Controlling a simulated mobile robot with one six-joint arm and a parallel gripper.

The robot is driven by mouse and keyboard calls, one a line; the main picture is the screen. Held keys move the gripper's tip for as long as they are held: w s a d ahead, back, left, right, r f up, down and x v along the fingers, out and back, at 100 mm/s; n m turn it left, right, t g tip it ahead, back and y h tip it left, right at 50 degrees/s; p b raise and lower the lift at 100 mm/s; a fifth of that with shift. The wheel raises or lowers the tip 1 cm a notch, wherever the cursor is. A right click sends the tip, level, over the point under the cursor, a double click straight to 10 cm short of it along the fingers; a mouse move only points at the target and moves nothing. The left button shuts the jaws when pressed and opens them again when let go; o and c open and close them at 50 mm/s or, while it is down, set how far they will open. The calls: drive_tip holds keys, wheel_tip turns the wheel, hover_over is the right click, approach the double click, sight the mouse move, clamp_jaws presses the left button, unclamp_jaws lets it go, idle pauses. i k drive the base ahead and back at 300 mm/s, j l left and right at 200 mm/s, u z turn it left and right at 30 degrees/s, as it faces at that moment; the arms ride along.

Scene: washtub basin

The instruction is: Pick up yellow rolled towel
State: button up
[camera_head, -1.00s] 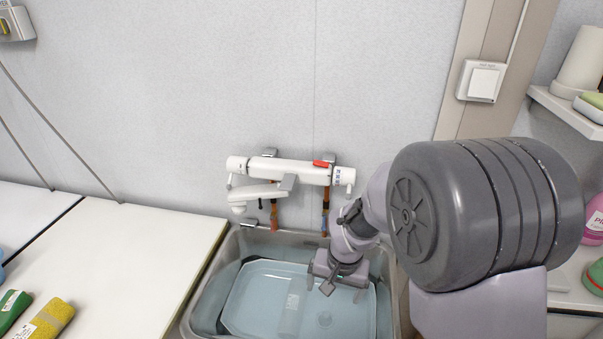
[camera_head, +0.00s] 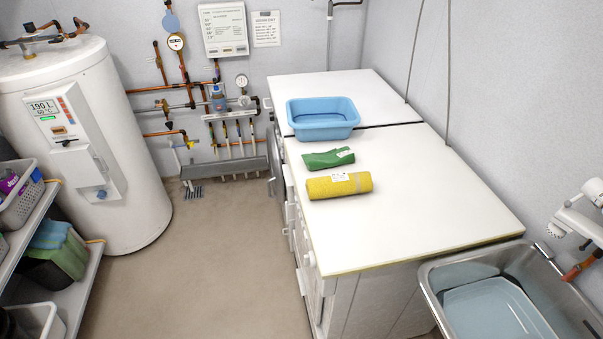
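The yellow rolled towel (camera_head: 339,186) lies on its side on the white worktop (camera_head: 420,205), near the worktop's left edge. It has a white label on top. My gripper is not in view now.
A blue plastic tub (camera_head: 323,117) stands farther back on the worktop. A metal sink (camera_head: 435,290) holding a pale tray (camera_head: 497,312) is at the lower right, with a white tap (camera_head: 578,220) above. A water heater (camera_head: 85,140) and shelves (camera_head: 60,275) stand left. The floor (camera_head: 228,240) between is clear.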

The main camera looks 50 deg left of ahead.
sight(337, 185)
drive_tip(key=u, duration=1.55)
drive_tip(key=i+j+z, duration=0.2)
drive_tip(key=i, duration=0.3)
drive_tip(key=i+j+z, duration=0.15)
drive_tip(key=i+j, duration=0.3)
drive_tip(key=i, duration=0.05)
